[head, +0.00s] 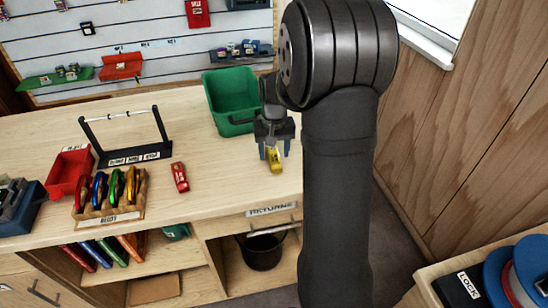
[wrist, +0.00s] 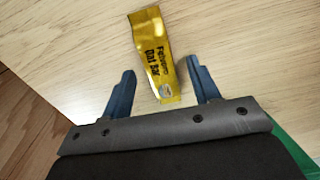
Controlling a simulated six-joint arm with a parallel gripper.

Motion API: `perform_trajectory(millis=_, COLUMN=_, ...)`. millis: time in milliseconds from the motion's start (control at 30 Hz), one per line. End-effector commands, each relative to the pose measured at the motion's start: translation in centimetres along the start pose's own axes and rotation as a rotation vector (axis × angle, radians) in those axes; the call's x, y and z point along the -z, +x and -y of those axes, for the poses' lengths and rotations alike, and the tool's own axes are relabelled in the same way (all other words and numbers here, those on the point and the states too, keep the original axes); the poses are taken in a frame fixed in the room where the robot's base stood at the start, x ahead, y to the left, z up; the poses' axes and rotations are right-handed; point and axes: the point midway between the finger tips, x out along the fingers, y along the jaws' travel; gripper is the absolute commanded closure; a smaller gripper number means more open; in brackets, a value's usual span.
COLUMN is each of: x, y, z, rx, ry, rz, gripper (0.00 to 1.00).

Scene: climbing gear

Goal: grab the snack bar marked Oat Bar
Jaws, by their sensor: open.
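The Oat Bar (wrist: 156,60) is a shiny yellow wrapper with dark lettering, lying flat on the wooden counter. It also shows in the head view (head: 274,160), below my gripper near the counter's front edge. My gripper (wrist: 168,80) is open, with one blue finger on each side of the bar's near end. In the head view my gripper (head: 273,153) points down over the bar. The wrist view shows gaps between the bar and both fingers. I cannot tell the exact height of the fingertips above the counter.
A red wrapped bar (head: 180,177) lies to the left on the counter (head: 225,165). A green bin (head: 231,97) stands close behind my gripper. A black stand (head: 127,140), a wooden rack (head: 110,203) of coloured gear and a red bin (head: 69,172) are further left.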

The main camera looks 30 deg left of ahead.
Motion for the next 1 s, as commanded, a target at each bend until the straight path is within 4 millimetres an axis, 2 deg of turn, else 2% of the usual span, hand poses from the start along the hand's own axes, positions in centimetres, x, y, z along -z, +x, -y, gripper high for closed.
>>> perform_trajectory(millis=100, x=0.0, y=0.7, z=0.0, rx=0.000, ry=0.000, rz=0.000, gripper=0.44)
perform_trajectory(millis=300, x=0.0, y=0.7, z=0.0, rx=0.000, ry=-0.001, rz=-0.001, gripper=0.44)
perform_trajectory(millis=367, x=0.0, y=0.7, z=0.0, rx=0.000, ry=-0.001, rz=-0.001, gripper=0.54)
perform_trajectory(millis=567, x=0.0, y=0.7, z=0.0, rx=0.000, ry=-0.001, rz=-0.001, gripper=0.92)
perform_trajectory(millis=833, x=0.0, y=0.6, z=0.0, rx=0.000, ry=-0.001, rz=-0.001, gripper=0.93)
perform_trajectory(millis=1000, x=0.1, y=-0.3, z=0.0, rx=0.000, ry=-0.001, rz=-0.003, gripper=0.93)
